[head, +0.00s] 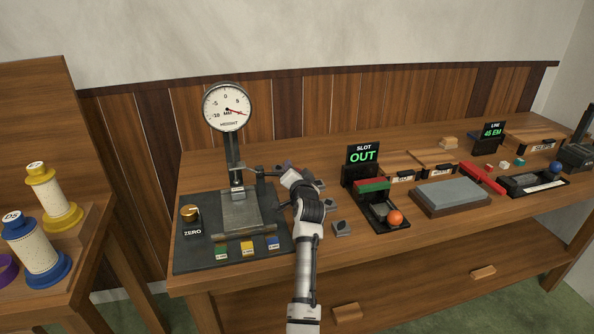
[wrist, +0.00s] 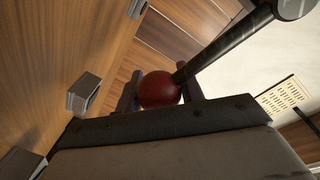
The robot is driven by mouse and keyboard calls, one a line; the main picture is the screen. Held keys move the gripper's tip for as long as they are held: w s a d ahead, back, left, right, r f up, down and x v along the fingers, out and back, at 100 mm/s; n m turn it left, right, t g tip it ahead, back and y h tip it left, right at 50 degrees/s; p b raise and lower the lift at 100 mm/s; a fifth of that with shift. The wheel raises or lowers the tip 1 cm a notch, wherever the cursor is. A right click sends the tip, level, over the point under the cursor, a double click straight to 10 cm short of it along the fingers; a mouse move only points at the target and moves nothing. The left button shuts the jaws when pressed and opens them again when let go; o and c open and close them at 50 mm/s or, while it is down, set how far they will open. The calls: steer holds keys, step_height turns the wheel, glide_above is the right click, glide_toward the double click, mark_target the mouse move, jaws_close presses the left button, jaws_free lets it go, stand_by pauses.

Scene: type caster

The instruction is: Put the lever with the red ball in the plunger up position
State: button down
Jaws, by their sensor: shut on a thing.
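The red ball (wrist: 158,89) sits between my fingers in the wrist view, on the end of a dark lever rod (wrist: 225,45) that runs to the upper right. My gripper (wrist: 160,92) is shut on it. In the head view my gripper (head: 268,173) is at the right side of the gauge's post (head: 233,152), at about the height of the small arm there. Whether the plunger is up is hard to tell.
The gauge base (head: 195,255) carries a brass ZERO knob (head: 190,213) and several small coloured tiles. Small grey blocks (head: 342,228) lie right of my arm. A SLOT OUT display (head: 363,154) and an orange ball (head: 395,218) stand further right.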

steer(key=shift+a+f, duration=0.1)
steer(key=shift+f, duration=0.35)
steer(key=c, duration=0.9)
jaws_free()
steer(key=shift+a+r, duration=0.1)
steer(key=shift+r, duration=0.05)
steer(key=shift+r, duration=0.15)
step_height(320, 180, up, 20)
steer(key=b, duration=0.3)
steer(key=shift+b, duration=0.3)
